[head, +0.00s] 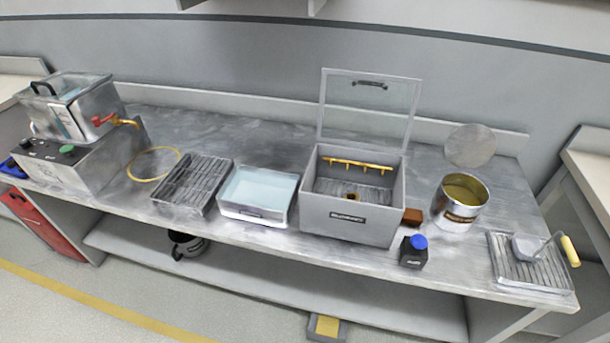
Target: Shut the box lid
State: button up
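A grey box (347,219) stands on the metal bench, right of the middle. Its clear, grey-framed lid (366,112) stands upright, hinged at the back edge, with a dark handle (370,84) near its top. Inside the box, a yellow bar with small pegs runs along the back wall, and a slatted floor and a small brown item show. My gripper is not in view.
On the bench (230,130), a tray of clear liquid (257,192) and a slatted rack (193,184) stand left of the box. A dark bottle with a blue cap (415,251), a brown block (413,217) and an open tin (460,203) stand close on its right.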

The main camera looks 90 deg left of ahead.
aim_at(418, 83)
jog(key=u, duration=1.85)
jog(key=k+l+u, duration=0.1)
jog(key=u, duration=0.5)
